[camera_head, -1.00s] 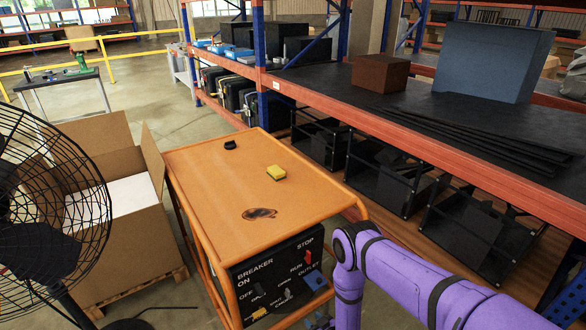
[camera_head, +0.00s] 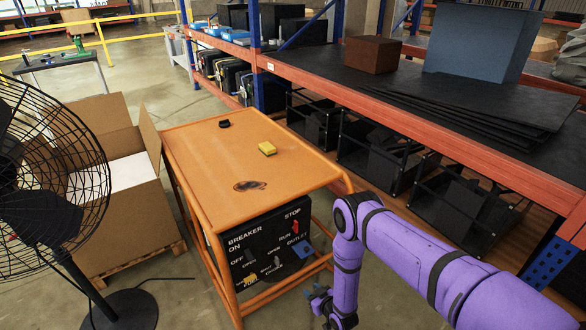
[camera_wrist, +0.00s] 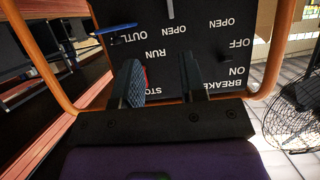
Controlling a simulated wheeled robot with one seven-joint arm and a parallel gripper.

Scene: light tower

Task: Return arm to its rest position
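My gripper (camera_head: 322,300) hangs low, at the lower end of my purple arm, to the right of the orange-framed light tower (camera_head: 215,150). The tower's black control panel (camera_head: 262,238) has white labels such as BREAKER, STOP, RUN and OUTLET, with a red switch (camera_head: 296,226) near STOP. In the wrist view my gripper (camera_wrist: 163,80) is open, with a gap between its two dark fingers and nothing held. Behind them the panel (camera_wrist: 200,45) appears upside down, and the left finger partly hides the STOP label.
A black fan (camera_head: 40,180) and an open cardboard box (camera_head: 120,215) stand left of the tower. An orange-and-blue shelf (camera_head: 440,118) runs along the right. Some bare floor shows around the tower's base.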

